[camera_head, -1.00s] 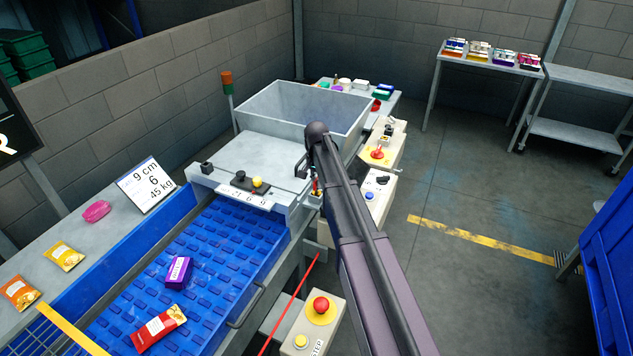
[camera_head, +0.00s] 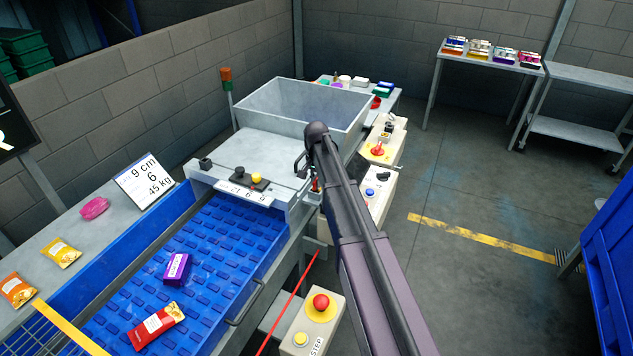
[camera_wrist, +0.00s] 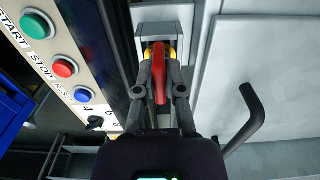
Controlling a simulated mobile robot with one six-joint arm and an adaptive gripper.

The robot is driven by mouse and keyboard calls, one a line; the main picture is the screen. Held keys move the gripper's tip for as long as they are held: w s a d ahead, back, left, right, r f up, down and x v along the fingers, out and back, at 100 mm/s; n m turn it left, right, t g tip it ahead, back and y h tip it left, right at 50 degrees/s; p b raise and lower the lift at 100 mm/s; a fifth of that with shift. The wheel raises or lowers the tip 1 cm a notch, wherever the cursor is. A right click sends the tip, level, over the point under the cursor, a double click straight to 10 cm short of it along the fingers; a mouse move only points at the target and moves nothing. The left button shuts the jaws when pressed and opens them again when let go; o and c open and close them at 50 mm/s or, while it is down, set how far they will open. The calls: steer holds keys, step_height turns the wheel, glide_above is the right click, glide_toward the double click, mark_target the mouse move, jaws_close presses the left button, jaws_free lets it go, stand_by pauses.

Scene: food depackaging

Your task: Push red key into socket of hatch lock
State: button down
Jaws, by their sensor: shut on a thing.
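The red key (camera_wrist: 158,72) is between the fingertips of my gripper (camera_wrist: 160,95) in the wrist view, and the gripper is shut on it. The key's far end is at the yellow hatch lock (camera_wrist: 149,52) on a grey block. I cannot tell how deep the key sits in the socket, as the key and fingers cover it. In the head view my gripper (camera_head: 312,172) is small and mostly hidden by my arm, at the right end of the grey hatch (camera_head: 250,160).
A black handle (camera_wrist: 247,118) stands close to the right of my gripper. A panel with green, red and blue buttons (camera_wrist: 65,67) is at the left. The blue conveyor (camera_head: 215,237) carries a purple box (camera_head: 177,268) and a red packet (camera_head: 157,325).

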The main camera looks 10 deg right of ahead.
steer(key=c, duration=0.7)
jaws_free()
steer(key=shift+o, duration=0.2)
steer(key=shift+r, duration=0.1)
